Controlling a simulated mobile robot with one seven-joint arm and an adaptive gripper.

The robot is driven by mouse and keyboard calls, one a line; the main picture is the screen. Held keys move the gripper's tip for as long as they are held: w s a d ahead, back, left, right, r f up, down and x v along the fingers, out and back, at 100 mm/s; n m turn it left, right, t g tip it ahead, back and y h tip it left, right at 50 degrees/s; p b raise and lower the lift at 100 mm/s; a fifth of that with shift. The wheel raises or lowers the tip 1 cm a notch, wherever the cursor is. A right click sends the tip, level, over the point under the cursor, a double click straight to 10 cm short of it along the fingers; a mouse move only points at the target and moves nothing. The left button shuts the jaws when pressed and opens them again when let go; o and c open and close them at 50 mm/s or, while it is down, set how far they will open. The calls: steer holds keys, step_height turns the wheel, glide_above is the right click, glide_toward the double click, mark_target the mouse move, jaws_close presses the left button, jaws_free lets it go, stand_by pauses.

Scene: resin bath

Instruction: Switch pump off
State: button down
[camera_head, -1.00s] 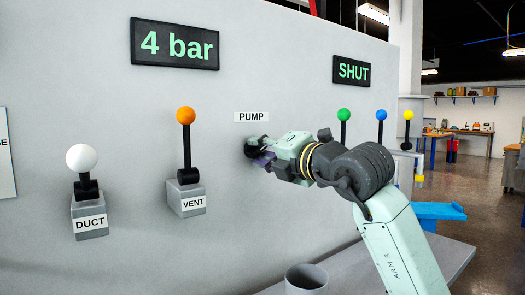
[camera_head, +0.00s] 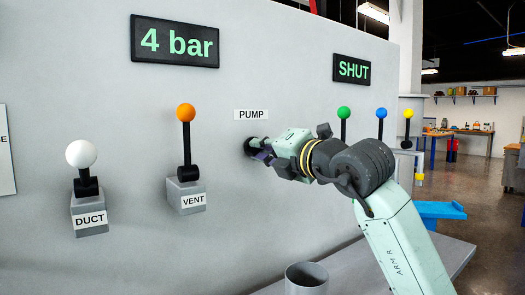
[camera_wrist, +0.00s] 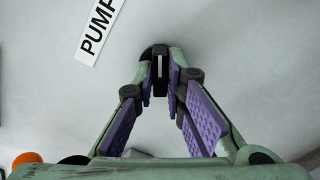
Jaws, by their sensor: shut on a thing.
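The pump knob (camera_head: 250,147) is a black knob on the grey panel under the PUMP label (camera_head: 251,114). In the wrist view the knob (camera_wrist: 160,62) shows a white line on its grip, between the fingertips. My gripper (camera_head: 259,151) reaches it from the right and is shut on it. The wrist view shows both fingers of my gripper (camera_wrist: 162,82), with purple pads, on either side of the knob. Much of the knob is hidden by the fingers in the head view. The PUMP label (camera_wrist: 99,30) appears tilted in the wrist view.
Left of the pump are the orange VENT lever (camera_head: 186,145) and white DUCT lever (camera_head: 82,160). Green (camera_head: 343,114), blue (camera_head: 381,114) and yellow (camera_head: 408,114) levers stand to the right. Displays read 4 bar (camera_head: 175,42) and SHUT (camera_head: 352,70). A grey cup (camera_head: 306,280) stands below.

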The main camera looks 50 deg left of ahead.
steer(key=n+b, duration=0.5)
steer(key=n, duration=0.6)
stand_by(0.7)
steer(key=c, duration=1.7)
jaws_free()
steer(key=shift+o, duration=0.2)
steer(key=s+d, duration=0.1)
steer(key=d, duration=1.1)
